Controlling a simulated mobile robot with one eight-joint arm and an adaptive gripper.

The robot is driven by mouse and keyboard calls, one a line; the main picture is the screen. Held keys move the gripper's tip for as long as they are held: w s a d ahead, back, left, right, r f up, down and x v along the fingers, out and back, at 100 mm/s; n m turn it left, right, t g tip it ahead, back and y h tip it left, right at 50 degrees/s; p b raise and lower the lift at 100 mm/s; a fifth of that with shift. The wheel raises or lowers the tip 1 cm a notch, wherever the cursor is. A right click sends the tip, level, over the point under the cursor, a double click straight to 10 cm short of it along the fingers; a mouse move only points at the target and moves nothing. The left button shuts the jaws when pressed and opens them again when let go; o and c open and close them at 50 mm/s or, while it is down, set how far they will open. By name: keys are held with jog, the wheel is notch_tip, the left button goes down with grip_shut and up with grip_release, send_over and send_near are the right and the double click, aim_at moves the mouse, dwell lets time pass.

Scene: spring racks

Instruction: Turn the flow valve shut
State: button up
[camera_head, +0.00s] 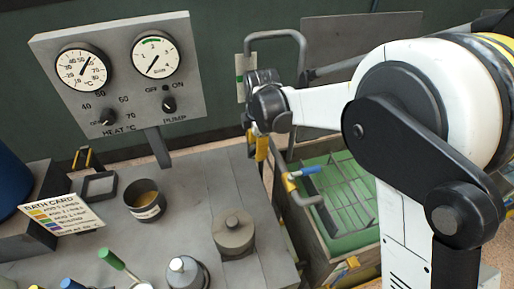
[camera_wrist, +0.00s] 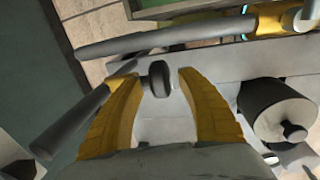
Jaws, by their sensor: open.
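My gripper (camera_head: 260,150) points down beside the right edge of the grey bench, left of the green tank. In the wrist view its two yellow fingers (camera_wrist: 155,77) are open, one on each side of a small dark rounded knob (camera_wrist: 159,78). The knob looks like the valve handle, but no label shows. I cannot tell whether the fingers touch it. In the head view the knob is hidden near my gripper.
The control panel (camera_head: 121,80) with two gauges and two knobs stands at the back left. A lidded grey pot (camera_head: 233,233), a dark cup (camera_head: 145,199) and a bath card (camera_head: 63,214) sit on the bench. The green tank (camera_head: 340,203) holds a wire rack.

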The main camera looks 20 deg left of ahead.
grip_shut()
jog(key=y, duration=0.1)
jog(key=g+y, duration=0.1)
jog(key=shift+w+d+f+y, duration=0.2)
jog(key=shift+d+y, duration=0.1)
jog(key=shift+d, duration=0.1)
jog(key=shift+r+g+y+b, duration=0.1)
jog(key=shift+g+y+b, duration=0.45)
jog(key=shift+g+y, duration=0.15)
grip_release()
jog(key=shift+r, duration=0.1)
